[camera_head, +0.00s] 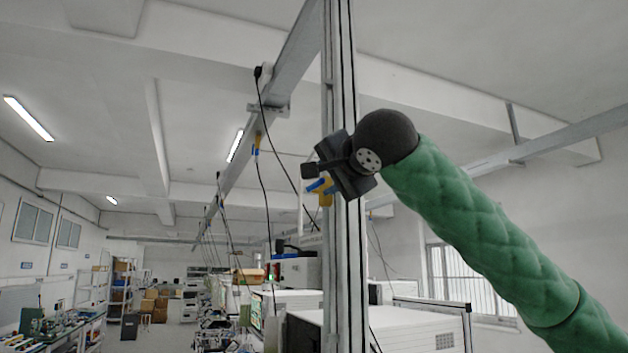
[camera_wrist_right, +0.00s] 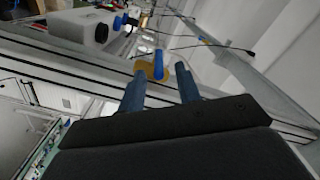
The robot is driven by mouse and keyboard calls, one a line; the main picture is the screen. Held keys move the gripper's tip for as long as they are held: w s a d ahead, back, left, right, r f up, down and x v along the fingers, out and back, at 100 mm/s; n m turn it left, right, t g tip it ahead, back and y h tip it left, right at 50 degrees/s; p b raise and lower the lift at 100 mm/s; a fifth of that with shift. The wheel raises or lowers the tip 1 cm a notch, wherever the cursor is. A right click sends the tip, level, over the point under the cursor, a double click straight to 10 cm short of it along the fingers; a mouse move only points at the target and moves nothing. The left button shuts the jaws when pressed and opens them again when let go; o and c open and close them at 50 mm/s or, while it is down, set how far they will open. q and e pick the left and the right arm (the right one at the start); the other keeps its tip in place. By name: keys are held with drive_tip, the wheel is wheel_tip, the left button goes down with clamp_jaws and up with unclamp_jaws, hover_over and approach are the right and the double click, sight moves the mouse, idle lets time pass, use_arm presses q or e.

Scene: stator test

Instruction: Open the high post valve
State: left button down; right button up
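The high valve, with a yellow body (camera_head: 326,200) and a blue handle, is on the tall metal post (camera_head: 352,260) in the head view. My right gripper (camera_head: 318,183) is beside the post at the valve's height and partly covers it. In the right wrist view the blue handle (camera_wrist_right: 158,62) stands upright on the yellow valve body (camera_wrist_right: 146,70). My right gripper (camera_wrist_right: 159,72) is open there, with one finger on each side of the handle. I see a gap on both sides, but cannot tell whether the handle is fully between the fingertips. My left gripper is not in view.
A long overhead beam (camera_head: 295,65) with hanging black cables meets the post. White machine cabinets (camera_head: 410,330) stand behind the post. A workbench (camera_head: 65,325) is at the far left. In the right wrist view a white container (camera_wrist_right: 92,27) is beyond the metal frame.

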sight(307, 191)
drive_tip(key=p+x, duration=0.2)
drive_tip(key=x, duration=0.2)
drive_tip(key=shift+w+a, duration=0.1)
drive_tip(key=shift+w, duration=0.25)
drive_tip(key=shift+w+a+p, duration=0.15)
drive_tip(key=shift+w+p, duration=0.25)
drive_tip(key=shift+p, duration=0.15)
drive_tip(key=shift+w+a+f, duration=0.1)
drive_tip(key=shift+w+f, duration=0.05)
drive_tip(key=shift+w, duration=0.15)
clamp_jaws()
